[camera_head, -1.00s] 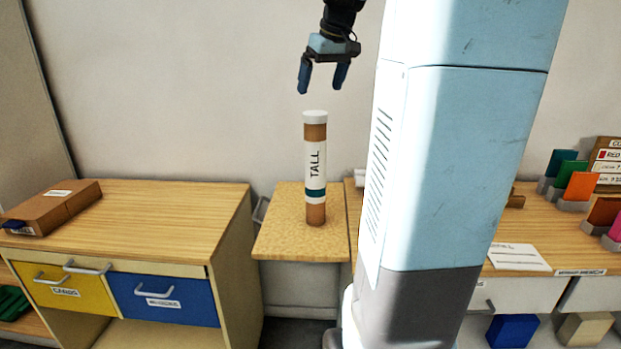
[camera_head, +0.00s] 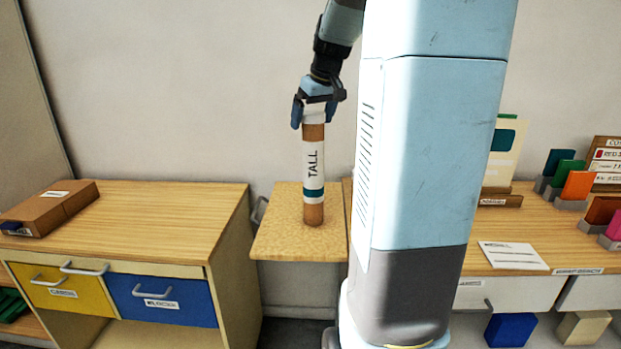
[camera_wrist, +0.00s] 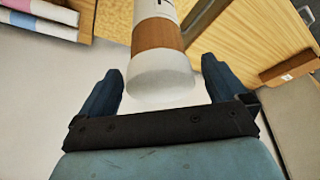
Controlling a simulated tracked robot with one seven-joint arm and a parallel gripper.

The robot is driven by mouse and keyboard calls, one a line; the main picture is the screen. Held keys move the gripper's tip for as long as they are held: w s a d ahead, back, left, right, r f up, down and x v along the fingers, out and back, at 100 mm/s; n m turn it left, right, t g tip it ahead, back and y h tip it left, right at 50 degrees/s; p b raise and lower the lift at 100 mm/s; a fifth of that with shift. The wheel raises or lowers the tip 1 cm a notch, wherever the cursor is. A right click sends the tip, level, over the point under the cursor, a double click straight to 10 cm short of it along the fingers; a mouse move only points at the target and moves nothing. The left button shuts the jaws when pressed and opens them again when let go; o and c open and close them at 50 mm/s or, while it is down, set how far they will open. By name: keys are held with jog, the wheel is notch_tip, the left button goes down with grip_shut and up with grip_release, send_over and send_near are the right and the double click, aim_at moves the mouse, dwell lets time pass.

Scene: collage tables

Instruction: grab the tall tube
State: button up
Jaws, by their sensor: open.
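The tall tube (camera_head: 313,170) is brown cardboard with a white cap, a white label reading "TALL" and a teal band. It stands upright on a small wooden side table (camera_head: 277,240). My gripper (camera_head: 313,120) points down over the tube's top, with its open fingers on either side of the capped end. In the wrist view the tube's white cap (camera_wrist: 160,75) lies between the two blue fingers, with visible room on both sides. The fingers are not closed on it.
A wooden cabinet (camera_head: 130,215) with yellow and blue drawers stands at the left, with a flat brown box (camera_head: 50,208) on top. My own light-blue column blocks part of the view. A desk at the right holds coloured cards (camera_head: 578,184) in stands.

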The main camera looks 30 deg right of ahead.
jog(key=c, duration=1.5)
jog(key=shift+r, duration=0.1)
